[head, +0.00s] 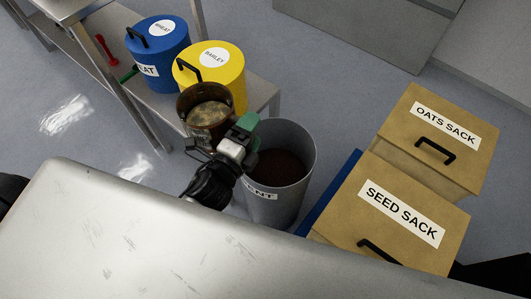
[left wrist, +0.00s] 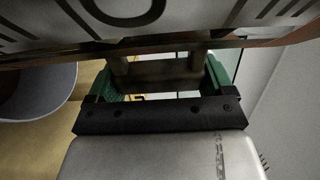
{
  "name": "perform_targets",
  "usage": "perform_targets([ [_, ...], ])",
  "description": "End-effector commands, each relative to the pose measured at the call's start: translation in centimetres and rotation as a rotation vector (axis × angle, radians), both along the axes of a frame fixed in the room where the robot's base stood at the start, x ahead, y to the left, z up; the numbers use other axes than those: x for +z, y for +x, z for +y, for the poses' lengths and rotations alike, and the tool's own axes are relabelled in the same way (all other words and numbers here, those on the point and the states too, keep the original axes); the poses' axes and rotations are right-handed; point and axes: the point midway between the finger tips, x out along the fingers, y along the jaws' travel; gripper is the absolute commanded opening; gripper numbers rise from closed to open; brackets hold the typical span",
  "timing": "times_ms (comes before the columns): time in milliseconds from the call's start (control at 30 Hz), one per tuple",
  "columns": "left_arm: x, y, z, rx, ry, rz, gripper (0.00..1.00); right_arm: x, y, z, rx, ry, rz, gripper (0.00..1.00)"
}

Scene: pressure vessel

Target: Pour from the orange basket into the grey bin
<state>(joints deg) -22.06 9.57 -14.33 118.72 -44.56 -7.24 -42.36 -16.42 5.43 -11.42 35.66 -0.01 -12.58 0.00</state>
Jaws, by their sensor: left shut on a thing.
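The orange basket (head: 206,104) is a small rusty-brown round tub with tan contents showing inside. It is held up, roughly upright, left of the grey bin (head: 304,165) and above its rim, in front of the yellow drum. My left gripper (head: 228,143), with green fingers, is shut on the near side of the basket. In the left wrist view, the basket's lettered side (left wrist: 120,18) fills the top, close to the fingers. The bin stands on the floor, open, with dark brown material inside and a label ending in "ENT". My right gripper is not in view.
A blue wheat drum (head: 166,75) and a yellow barley drum (head: 225,75) stand on a metal bench. Oats (head: 470,160) and seed sack (head: 345,215) boxes stand right of the bin. Floor (head: 320,95) is clear behind the bin.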

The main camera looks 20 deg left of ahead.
Motion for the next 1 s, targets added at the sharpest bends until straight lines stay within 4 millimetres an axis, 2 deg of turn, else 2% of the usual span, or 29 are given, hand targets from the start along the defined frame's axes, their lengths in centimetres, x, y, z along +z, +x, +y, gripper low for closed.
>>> perform_targets([
  [33, -3.3, 0.9, -0.5, -0.036, 0.005, -0.003, 0.41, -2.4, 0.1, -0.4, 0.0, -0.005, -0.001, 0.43],
  [100, -6.2, 1.9, -1.1, -0.086, 0.005, -0.002, 0.41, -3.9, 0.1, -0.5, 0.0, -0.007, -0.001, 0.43],
  [300, -13.0, 4.4, -2.2, -0.2, 0.006, -0.002, 0.41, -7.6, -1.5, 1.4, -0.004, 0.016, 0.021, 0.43],
  [400, -15.2, 5.2, -2.4, -0.235, 0.004, 0.0, 0.41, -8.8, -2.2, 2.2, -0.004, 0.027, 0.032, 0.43],
  [567, -16.8, 5.9, -2.5, -0.265, 0.003, -0.001, 0.41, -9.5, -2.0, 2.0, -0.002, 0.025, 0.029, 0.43],
  [1000, -16.9, 6.0, -2.5, -0.269, 0.009, 0.002, 0.41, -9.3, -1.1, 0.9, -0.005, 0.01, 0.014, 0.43],
])
